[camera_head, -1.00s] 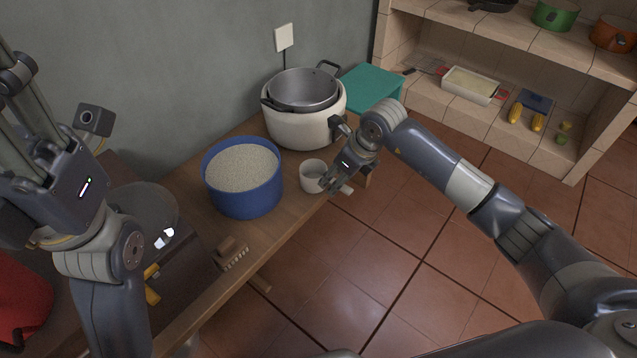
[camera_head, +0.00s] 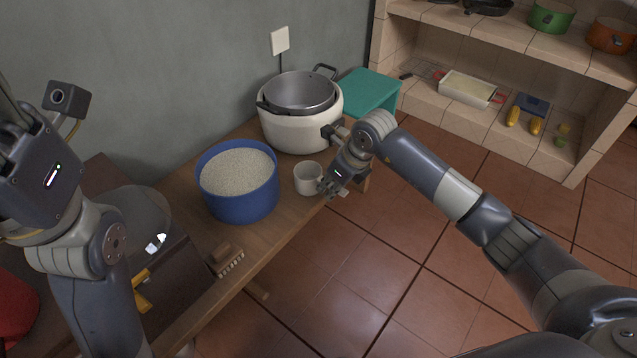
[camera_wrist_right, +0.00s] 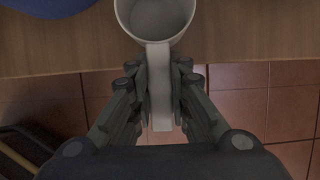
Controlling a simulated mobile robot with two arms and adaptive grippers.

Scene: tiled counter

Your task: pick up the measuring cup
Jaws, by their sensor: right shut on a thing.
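The measuring cup (camera_head: 307,180) is a small white cup at the front edge of the wooden table, just right of the blue pot. In the right wrist view the cup (camera_wrist_right: 155,15) is at the top and its flat handle (camera_wrist_right: 159,70) points down between my fingers. My right gripper (camera_head: 328,188) is beside the cup, and in the wrist view its fingers (camera_wrist_right: 160,95) are closed on the handle from both sides. I cannot tell whether the cup touches the table. My left arm shows at the left of the head view, but its fingertips are out of frame.
A blue pot full of grains (camera_head: 240,207) stands left of the cup. A white cooker with a steel pot (camera_head: 300,130) stands behind it. A brush (camera_head: 229,262) lies near the table's front edge. A tiled shelf (camera_head: 560,165) is at right, with open floor before it.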

